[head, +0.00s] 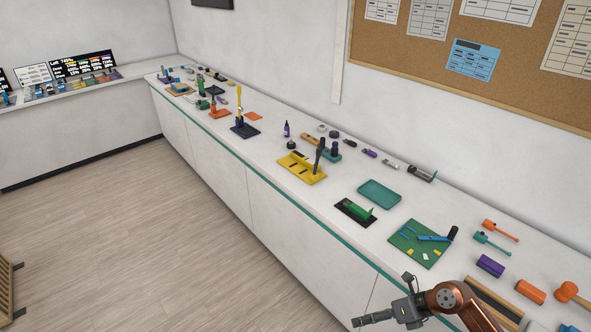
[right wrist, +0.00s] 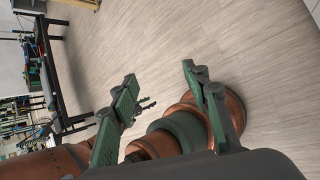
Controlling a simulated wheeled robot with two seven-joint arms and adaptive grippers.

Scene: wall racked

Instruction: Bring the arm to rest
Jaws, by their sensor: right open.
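My right arm comes in at the bottom right of the head view, copper-coloured with a dark gripper (head: 358,322). The gripper is held out over the floor in front of the counter, pointing left. In the right wrist view its two green-grey fingers (right wrist: 158,82) are spread apart with nothing between them. Behind the fingers are copper and green links of my own body and the wood floor. My left gripper does not show in the head view.
A long white counter (head: 270,150) runs along the wall with several tools and coloured trays, among them a yellow holder (head: 300,168), a teal tray (head: 379,194) and a green mat (head: 412,250). The wood floor (head: 150,230) left of it is clear. A wooden rack (head: 8,290) stands at far left.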

